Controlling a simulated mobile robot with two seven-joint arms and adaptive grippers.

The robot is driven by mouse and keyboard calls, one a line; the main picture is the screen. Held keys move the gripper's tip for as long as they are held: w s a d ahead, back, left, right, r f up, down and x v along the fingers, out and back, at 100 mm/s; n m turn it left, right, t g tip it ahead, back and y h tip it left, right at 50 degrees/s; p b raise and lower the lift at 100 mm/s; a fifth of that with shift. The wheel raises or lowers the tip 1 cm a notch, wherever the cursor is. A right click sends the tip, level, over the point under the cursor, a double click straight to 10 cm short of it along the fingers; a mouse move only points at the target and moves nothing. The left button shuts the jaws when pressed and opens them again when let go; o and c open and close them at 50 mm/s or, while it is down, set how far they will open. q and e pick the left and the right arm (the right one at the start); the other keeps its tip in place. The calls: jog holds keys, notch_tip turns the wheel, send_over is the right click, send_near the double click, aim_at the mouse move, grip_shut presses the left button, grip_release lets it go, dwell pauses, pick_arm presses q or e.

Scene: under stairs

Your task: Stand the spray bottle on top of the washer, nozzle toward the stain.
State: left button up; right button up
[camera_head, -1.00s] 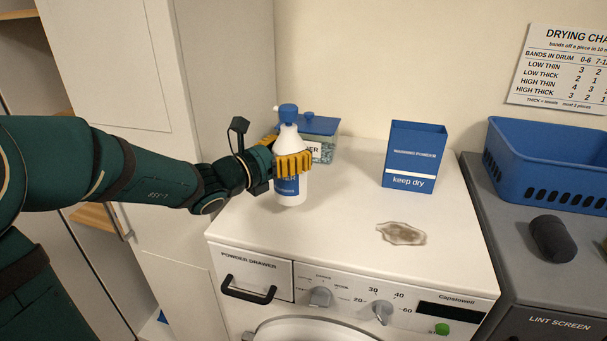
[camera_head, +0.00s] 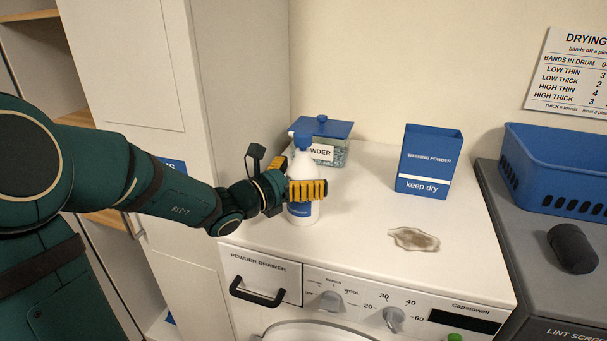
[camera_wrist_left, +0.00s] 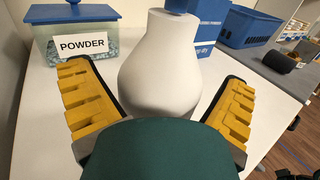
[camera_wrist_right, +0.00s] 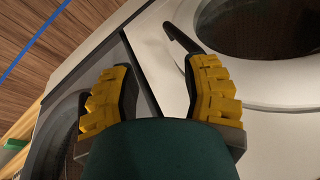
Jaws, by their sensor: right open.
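The white spray bottle (camera_head: 303,176) with a blue head stands upright at the left of the washer top (camera_head: 360,205). Its nozzle points left in the head view, away from the brown stain (camera_head: 413,239). My left gripper (camera_head: 296,178) is open, one finger on each side of the bottle. The left wrist view shows the bottle (camera_wrist_left: 160,65) between the spread fingers, with gaps beside it; its lower part is hidden by my gripper. My right gripper (camera_wrist_right: 160,95) is open and empty in the right wrist view, before the machine fronts.
A powder container (camera_head: 335,150) stands close behind the bottle. A blue washing powder box (camera_head: 428,160) stands at the back. A blue basket (camera_head: 550,170) and a dark roll (camera_head: 572,248) sit on the grey machine at right. The washer top between bottle and stain is clear.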

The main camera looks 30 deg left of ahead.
pick_arm(q)
jog(key=shift+r, duration=0.2)
jog(key=v, duration=1.2)
jog(key=shift+p, duration=0.35)
jog(key=shift+f, duration=0.1)
